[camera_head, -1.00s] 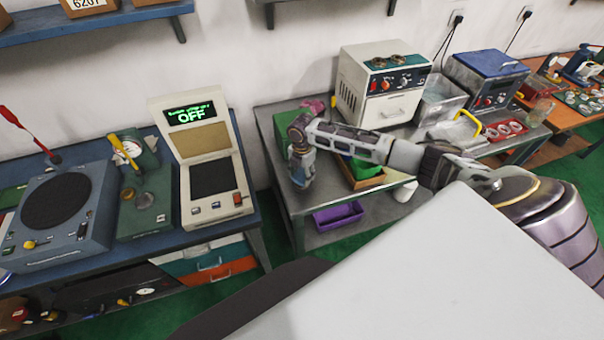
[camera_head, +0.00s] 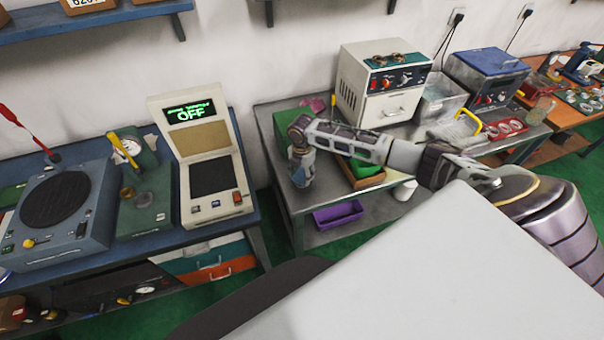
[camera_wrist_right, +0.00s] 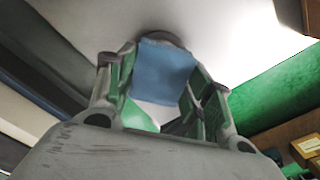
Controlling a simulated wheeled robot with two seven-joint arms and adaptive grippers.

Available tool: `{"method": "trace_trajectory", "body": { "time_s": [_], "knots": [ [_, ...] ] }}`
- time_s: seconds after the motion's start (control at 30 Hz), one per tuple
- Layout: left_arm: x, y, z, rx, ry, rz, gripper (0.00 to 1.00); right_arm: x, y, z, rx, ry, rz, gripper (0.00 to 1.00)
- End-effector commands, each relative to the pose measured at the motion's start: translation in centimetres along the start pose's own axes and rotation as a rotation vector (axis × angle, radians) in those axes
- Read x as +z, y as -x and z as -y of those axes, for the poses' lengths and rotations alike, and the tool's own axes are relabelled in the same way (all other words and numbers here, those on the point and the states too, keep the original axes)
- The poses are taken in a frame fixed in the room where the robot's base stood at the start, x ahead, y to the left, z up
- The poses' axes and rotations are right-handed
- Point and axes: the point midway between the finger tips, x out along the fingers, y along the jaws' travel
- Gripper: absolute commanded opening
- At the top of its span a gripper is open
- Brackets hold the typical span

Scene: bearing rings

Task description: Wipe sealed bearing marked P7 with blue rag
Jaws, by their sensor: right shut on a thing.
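My right gripper (camera_head: 302,174) points down over the left end of the grey metal table in the head view. In the right wrist view my right gripper (camera_wrist_right: 158,78) is shut on the blue rag (camera_wrist_right: 166,72), which lies between its two fingers. A dark round edge (camera_wrist_right: 172,39) shows just behind the top of the rag; it may be a bearing, but most of it is hidden. I cannot read a P7 mark anywhere. The rag cannot be made out in the head view. My left gripper is not in view.
A cream oven (camera_head: 384,92) stands behind. A purple bin (camera_head: 338,215) is on the lower shelf. A blue bench (camera_head: 252,216) with instruments is at left.

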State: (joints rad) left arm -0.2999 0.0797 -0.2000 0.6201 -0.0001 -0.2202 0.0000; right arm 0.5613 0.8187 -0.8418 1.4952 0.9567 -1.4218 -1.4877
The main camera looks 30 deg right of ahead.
Motion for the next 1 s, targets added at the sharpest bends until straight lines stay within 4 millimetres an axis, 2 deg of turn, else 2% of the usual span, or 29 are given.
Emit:
{"method": "trace_trajectory", "body": {
  "time_s": [1.0],
  "knots": [
    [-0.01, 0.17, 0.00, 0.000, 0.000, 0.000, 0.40, -0.56, -0.47, -0.28, 0.000, 0.001, -0.001, 0.32]
  ]
}}
